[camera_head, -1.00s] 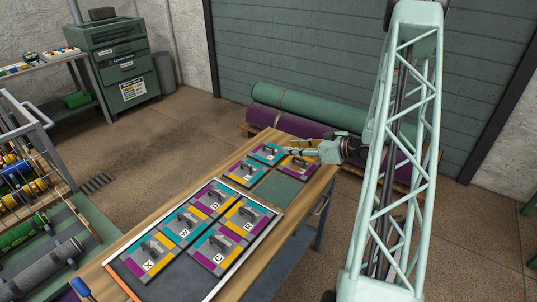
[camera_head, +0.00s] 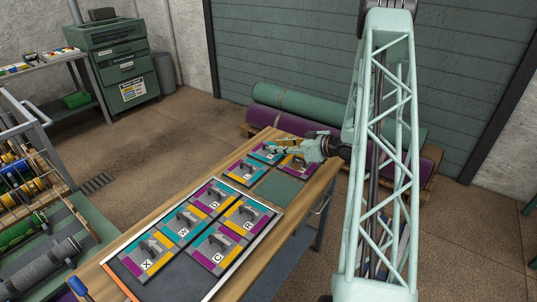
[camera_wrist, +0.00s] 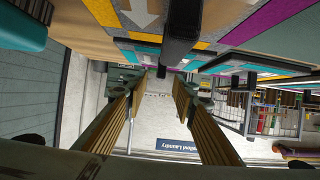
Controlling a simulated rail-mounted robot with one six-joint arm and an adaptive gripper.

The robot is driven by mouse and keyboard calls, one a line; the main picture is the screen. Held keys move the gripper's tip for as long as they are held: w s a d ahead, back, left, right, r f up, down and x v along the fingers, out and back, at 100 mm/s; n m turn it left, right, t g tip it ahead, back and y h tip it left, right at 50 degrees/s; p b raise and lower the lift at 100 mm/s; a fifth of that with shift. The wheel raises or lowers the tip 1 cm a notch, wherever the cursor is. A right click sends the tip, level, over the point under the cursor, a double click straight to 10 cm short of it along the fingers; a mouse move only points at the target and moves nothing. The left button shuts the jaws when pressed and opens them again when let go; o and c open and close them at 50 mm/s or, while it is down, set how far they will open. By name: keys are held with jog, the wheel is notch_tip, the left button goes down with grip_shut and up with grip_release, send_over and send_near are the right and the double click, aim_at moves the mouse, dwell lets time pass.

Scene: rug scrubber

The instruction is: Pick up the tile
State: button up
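My gripper (camera_head: 283,151) is low over the far end of the workbench, beside the tiles there. In the wrist view my gripper (camera_wrist: 160,88) is open, its two ribbed fingers apart. A dark tile handle (camera_wrist: 182,35) lines up with the gap between the fingertips; I cannot tell whether it is inside the gap. The far right tile (camera_head: 299,168), with yellow and purple patches, is partly hidden by the gripper. Two other loose tiles, a far one (camera_head: 257,158) and a nearer one (camera_head: 236,177), lie to its left. Each tile has a raised handle.
A framed tray (camera_head: 276,219) on the workbench (camera_head: 150,231) holds several lettered tiles. A bare green patch (camera_head: 278,190) lies between tray and far tiles. Rolled rugs (camera_head: 345,125) lie behind the bench. A rack of spools (camera_head: 22,175) stands at left.

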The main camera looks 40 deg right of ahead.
aim_at(268, 145)
jog(key=shift+w+f, duration=0.1)
jog(key=shift+w, duration=0.2)
jog(key=shift+w+a, duration=0.1)
jog(key=shift+b+x, duration=0.8)
jog(key=shift+x, duration=1.7)
grip_shut()
